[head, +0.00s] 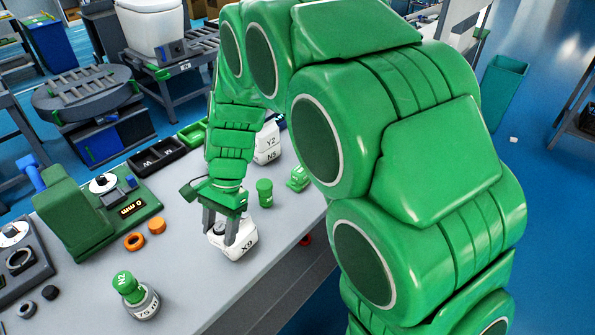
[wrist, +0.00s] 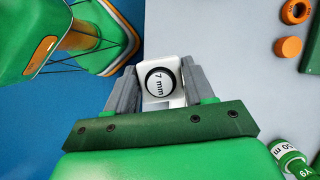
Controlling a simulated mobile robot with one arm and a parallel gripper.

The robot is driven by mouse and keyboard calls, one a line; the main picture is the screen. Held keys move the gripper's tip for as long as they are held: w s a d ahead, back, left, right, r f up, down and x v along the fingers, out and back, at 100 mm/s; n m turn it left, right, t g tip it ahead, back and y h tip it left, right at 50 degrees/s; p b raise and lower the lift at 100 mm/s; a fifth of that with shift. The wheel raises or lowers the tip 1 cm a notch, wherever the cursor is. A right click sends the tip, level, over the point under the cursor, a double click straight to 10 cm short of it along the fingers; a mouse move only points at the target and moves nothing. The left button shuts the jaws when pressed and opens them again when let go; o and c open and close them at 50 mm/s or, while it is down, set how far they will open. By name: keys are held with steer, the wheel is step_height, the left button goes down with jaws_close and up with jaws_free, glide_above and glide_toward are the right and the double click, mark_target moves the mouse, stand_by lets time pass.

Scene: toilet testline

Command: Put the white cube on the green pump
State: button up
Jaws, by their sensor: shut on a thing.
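A white cube-like block marked X9 (head: 236,245) is between the fingers of my gripper (head: 222,224), near the front right edge of the grey table. In the wrist view the white block (wrist: 150,101) has a round face marked "7 mm" and sits between both fingers of my gripper (wrist: 163,92). I cannot tell whether it touches the table. A small green block-shaped part (head: 299,179), possibly the green pump, stands behind and to the right, near the table edge. A larger green machine (head: 72,212) stands at the left.
A green cylinder (head: 265,193) stands just behind my gripper. White blocks marked Y2 and N5 (head: 267,146) are stacked farther back. The table (head: 195,285) is clear in front.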

steer(key=w+d+r+m, duration=0.1)
steer(key=w+d+r, duration=0.1)
steer(key=w+d, duration=0.8)
steer(key=w+d+r+m, duration=0.2)
steer(key=w+d+r, duration=0.1)
steer(key=w+d, duration=0.65)
glide_above(296, 172)
steer(key=d, duration=0.2)
steer(key=shift+t+y, duration=0.3)
steer(key=f, duration=0.8)
steer(key=shift+s+a+f, duration=0.1)
steer(key=shift+a+f, duration=0.15)
steer(key=shift+f, duration=0.05)
steer(key=shift+w+a+f, duration=0.15)
steer(key=shift+w+f, duration=0.6)
steer(key=shift+f, duration=1.6)
steer(key=shift+f, duration=0.1)
steer(key=o, duration=1.1)
